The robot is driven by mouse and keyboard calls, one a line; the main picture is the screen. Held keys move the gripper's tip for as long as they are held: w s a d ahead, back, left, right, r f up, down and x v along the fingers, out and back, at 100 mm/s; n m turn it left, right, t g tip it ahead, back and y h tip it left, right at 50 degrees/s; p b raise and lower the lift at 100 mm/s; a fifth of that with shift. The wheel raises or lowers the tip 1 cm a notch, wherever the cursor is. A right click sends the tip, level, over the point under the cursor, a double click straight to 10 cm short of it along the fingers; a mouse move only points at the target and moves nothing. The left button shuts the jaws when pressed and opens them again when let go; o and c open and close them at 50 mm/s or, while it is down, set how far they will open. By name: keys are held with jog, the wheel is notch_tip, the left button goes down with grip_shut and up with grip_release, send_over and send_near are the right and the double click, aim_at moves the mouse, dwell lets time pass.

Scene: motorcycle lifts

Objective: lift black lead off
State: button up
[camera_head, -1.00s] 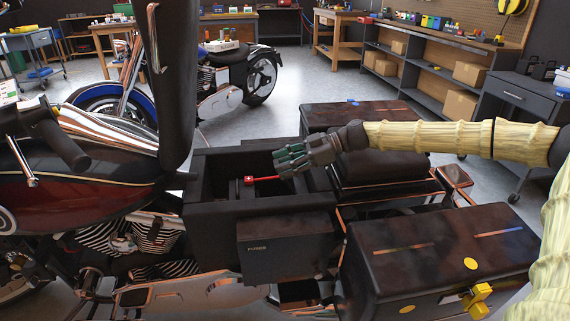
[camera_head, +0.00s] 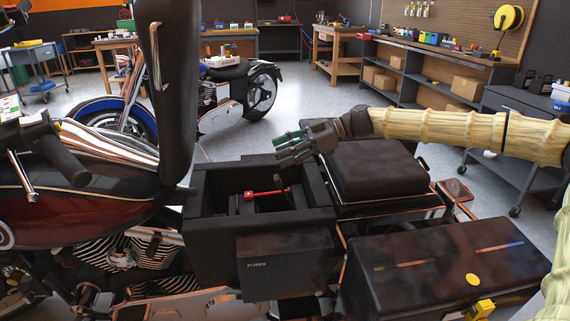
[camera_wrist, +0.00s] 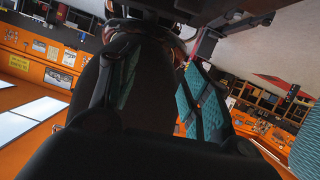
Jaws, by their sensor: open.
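The open black box (camera_head: 212,215) sits in the middle of the motorcycle, under a raised dark seat (camera_head: 165,85). A red lead or clamp (camera_head: 265,194) lies across its inside. I cannot pick out a black lead surely, because the inside is dark. My gripper (camera_head: 285,150) is above the box's back right edge, with its teal-padded fingers pointing left. The fingers are apart and I see nothing between them. In the wrist view the gripper's teal pads (camera_wrist: 163,90) also stand apart, with dark parts filling the middle.
A dark padded seat (camera_head: 375,168) lies right of the box, close under my arm. A fuse cover (camera_head: 285,266) is on the box's front. A dark pannier (camera_head: 445,262) stands at the front right.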

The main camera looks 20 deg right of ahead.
jog(key=shift+r, duration=0.55)
jog(key=shift+a, duration=0.25)
jog(key=c, duration=0.6)
jog(key=shift+g+h, duration=0.7)
jog(key=shift+h, duration=0.1)
jog(key=a+p, duration=0.2)
jog(key=w+a+p, duration=0.1)
jog(key=a, duration=0.1)
jog(key=a+f+p, duration=0.1)
jog(key=a+p, duration=0.1)
jog(key=shift+w+p, duration=0.15)
jog(key=shift+p, duration=0.2)
grip_shut()
jog(key=a+f+g+h+p, duration=0.2)
jog(key=a+f+h+p, duration=0.35)
jog(key=p, duration=0.95)
notch_tip(320, 180, up, 6)
jog(key=d+h+p, duration=0.2)
jog(key=h+p, duration=0.5)
jog(key=p, duration=0.4)
jog(key=d+f+p, duration=0.4)
jog(key=f, duration=0.4)
jog(key=shift+f+m+t, duration=0.2)
jog(key=shift+m+t, duration=0.1)
jog(key=shift+m, duration=0.1)
